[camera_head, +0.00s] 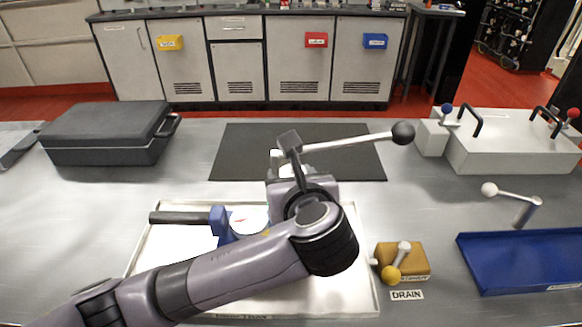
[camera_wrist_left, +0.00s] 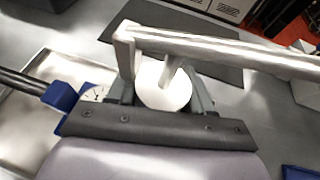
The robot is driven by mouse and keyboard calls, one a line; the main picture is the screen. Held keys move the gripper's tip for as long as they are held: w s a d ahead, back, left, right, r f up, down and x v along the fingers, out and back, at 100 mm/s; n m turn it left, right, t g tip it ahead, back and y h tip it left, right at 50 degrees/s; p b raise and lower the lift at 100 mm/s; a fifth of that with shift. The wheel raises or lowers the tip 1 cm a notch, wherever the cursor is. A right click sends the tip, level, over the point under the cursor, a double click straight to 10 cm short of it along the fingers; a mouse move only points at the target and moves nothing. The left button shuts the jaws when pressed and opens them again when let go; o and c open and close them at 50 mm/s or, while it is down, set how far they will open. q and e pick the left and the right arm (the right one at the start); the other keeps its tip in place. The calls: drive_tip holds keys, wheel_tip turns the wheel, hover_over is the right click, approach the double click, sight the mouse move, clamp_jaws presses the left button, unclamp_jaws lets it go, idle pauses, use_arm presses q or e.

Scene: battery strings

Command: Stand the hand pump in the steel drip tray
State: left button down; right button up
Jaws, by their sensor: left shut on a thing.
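The hand pump has a pale round body and a long metal lever (camera_head: 350,142) ending in a dark ball knob. My left gripper (camera_head: 302,188) is shut on the pump's body. In the left wrist view the pump's round pale top (camera_wrist_left: 163,88) sits between the two fingers, with the lever (camera_wrist_left: 230,50) running right above them. The steel drip tray (camera_head: 368,275) lies below and in front, partly hidden by my left arm; it also shows in the left wrist view (camera_wrist_left: 38,68). The pump's base is hidden, so its height is unclear. My right gripper is out of view.
A blue tool with a black handle (camera_head: 180,218) and a dial lies at the tray's left. A dark mat (camera_head: 235,150) lies behind. A yellow drain valve (camera_head: 405,258) and a blue tray (camera_head: 525,262) stand right; a dark case (camera_head: 105,135) stands left.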

use_arm(q)
wheel_tip(320, 180, down, 3)
drive_tip(key=shift+f, duration=0.2)
drive_tip(key=shift+c, duration=2.3)
unclamp_jaws()
drive_tip(key=shift+f, duration=0.25)
drive_tip(key=shift+r, duration=0.1)
